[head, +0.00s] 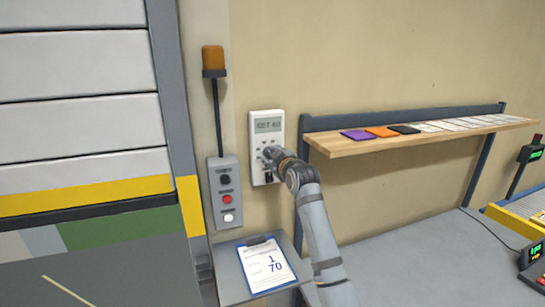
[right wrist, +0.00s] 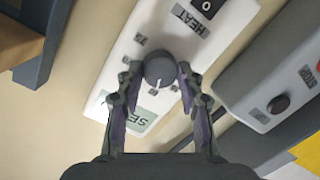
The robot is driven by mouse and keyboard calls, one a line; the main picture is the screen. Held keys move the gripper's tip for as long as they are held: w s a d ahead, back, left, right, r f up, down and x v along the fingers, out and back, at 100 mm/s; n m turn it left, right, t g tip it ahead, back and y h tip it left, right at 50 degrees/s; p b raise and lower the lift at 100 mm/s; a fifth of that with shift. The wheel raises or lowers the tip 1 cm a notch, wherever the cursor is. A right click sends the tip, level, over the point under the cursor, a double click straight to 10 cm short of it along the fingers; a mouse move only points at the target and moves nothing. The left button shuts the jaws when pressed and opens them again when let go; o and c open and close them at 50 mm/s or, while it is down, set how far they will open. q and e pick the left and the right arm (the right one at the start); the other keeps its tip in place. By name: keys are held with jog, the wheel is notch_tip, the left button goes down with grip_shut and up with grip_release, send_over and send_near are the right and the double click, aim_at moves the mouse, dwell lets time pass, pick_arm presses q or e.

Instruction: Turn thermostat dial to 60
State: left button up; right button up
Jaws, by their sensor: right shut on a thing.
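The white thermostat (head: 278,128) hangs on the wall, with a display (head: 267,125) at its top that seems to read SET 60. Its round grey dial (right wrist: 159,68) shows in the right wrist view, with a white pointer mark on its rim towards the display. My right gripper (head: 271,154) is at the front of the thermostat and hides the dial in the head view. In the right wrist view my right gripper (right wrist: 158,72) is shut on the dial, one finger on each side. My left gripper is in neither view.
A grey button box (head: 225,165) is left of the thermostat, below an orange lamp (head: 213,58). A clipboard (head: 265,266) showing 1 and 70 lies on a small shelf below. A wooden shelf (head: 350,146) with coloured cards is close on the right.

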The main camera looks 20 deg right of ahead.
jog(key=o, duration=1.2)
jog(key=shift+c, duration=0.2)
jog(key=s+r, duration=0.1)
jog(key=s, duration=1)
jog(key=shift+s+d+r, duration=0.2)
jog(key=shift+s+r, duration=0.05)
jog(key=shift+s, duration=0.15)
